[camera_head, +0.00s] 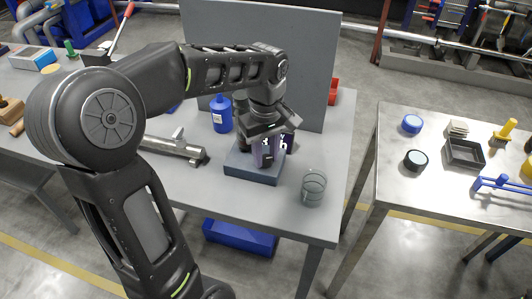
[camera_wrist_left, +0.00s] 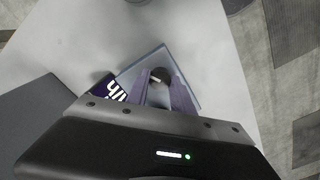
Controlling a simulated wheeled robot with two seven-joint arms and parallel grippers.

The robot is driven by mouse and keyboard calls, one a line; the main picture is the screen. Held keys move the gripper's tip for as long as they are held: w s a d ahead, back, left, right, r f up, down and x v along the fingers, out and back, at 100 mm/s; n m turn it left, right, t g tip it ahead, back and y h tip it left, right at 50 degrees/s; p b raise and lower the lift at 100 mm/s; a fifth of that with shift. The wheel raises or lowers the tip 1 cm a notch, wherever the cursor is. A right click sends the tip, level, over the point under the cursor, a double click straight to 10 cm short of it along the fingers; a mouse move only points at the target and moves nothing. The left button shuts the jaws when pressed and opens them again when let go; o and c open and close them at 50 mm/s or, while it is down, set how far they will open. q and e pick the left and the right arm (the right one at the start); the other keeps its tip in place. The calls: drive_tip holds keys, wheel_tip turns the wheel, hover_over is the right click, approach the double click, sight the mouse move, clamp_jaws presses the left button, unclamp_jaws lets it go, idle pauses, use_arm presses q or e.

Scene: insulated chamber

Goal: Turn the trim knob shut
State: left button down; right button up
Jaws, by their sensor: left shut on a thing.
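The trim knob is a small dark round piece (camera_wrist_left: 160,76) that shows between my left gripper's purple fingers in the left wrist view. It sits over a blue-grey block (camera_head: 240,168) on the grey table; the block's light-edged top also shows in the left wrist view (camera_wrist_left: 182,62). My left gripper (camera_head: 266,160) reaches down over the block and is shut on the knob. In the head view the gripper and wrist hide the knob, so its turn angle cannot be read. My right gripper is not in view.
A blue bottle (camera_head: 221,115) stands behind the block to the left. A metal cylinder with a handle (camera_head: 172,146) lies farther left. A clear glass (camera_head: 314,188) stands at the front right. A grey panel (camera_head: 310,70) rises behind. A second table (camera_head: 400,185) is at the right.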

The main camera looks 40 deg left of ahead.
sight(267, 158)
use_arm(q)
drive_tip(key=shift+m, duration=0.5)
drive_tip(key=shift+m+p, duration=0.4)
drive_tip(key=shift+m, duration=2)
drive_tip(key=c, duration=1.1)
unclamp_jaws()
drive_tip(key=shift+r, duration=3.9)
